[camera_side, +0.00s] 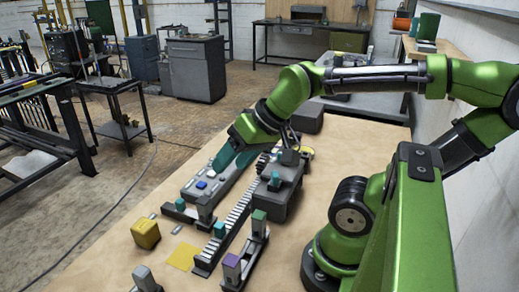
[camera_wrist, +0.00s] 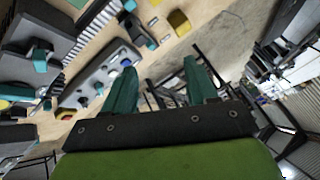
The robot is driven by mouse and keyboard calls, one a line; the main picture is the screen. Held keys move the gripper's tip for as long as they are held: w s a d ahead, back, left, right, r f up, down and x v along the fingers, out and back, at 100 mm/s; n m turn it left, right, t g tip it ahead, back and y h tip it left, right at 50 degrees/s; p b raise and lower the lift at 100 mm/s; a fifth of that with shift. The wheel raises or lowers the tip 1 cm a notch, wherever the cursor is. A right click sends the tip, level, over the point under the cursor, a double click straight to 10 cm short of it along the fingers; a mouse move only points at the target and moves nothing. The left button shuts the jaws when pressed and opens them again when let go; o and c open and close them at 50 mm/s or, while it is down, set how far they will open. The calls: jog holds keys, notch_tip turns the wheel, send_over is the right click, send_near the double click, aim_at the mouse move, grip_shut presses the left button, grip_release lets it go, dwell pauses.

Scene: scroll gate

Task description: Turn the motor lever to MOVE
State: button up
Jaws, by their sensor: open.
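My gripper (camera_side: 230,159) is above the far part of the table, over the grey control panel (camera_side: 217,177). In the wrist view its two teal fingers (camera_wrist: 161,72) are spread wide with nothing between them. The panel also shows in the wrist view (camera_wrist: 107,72), left of the fingers, with a dark blue knob (camera_wrist: 125,62) and small red (camera_wrist: 81,130) and yellow parts. I cannot tell which part is the motor lever, nor read any MOVE label. A grey motor housing (camera_side: 280,199) with a teal part on top stands right of the panel, beside a toothed rack (camera_side: 226,222).
A yellow cube (camera_side: 145,233) and a flat yellow square (camera_side: 183,257) lie on the near left of the table. Dark brackets with teal, green and purple blocks (camera_side: 232,262) stand around the rack. Bare wooden tabletop (camera_side: 345,140) shows at the back right.

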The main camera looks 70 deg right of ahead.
jog(key=d, duration=0.3)
jog(key=w+d+m+g+h, duration=0.1)
jog(key=d, duration=0.2)
jog(key=w+d+m, duration=0.1)
jog(key=d, duration=0.2)
jog(key=shift+w+r+g+h, duration=0.25)
jog(key=shift+g+h, duration=0.05)
jog(key=shift+h, duration=0.1)
jog(key=shift+c, duration=0.9)
jog(key=s+d+r+n+g, duration=0.2)
jog(key=s+d+n+g, duration=0.1)
jog(key=d, duration=0.6)
jog(key=s+d+r+n+g, duration=0.1)
jog(key=s+d+n+g, duration=0.1)
jog(key=d, duration=0.7)
jog(key=shift+n, duration=0.9)
jog(key=f, duration=0.5)
jog(key=a+f, duration=0.1)
jog(key=f, duration=1)
jog(key=shift+s+a, duration=0.15)
jog(key=shift+s, duration=0.1)
jog(key=shift+r, duration=0.1)
jog(key=shift+c, duration=0.3)
grip_shut()
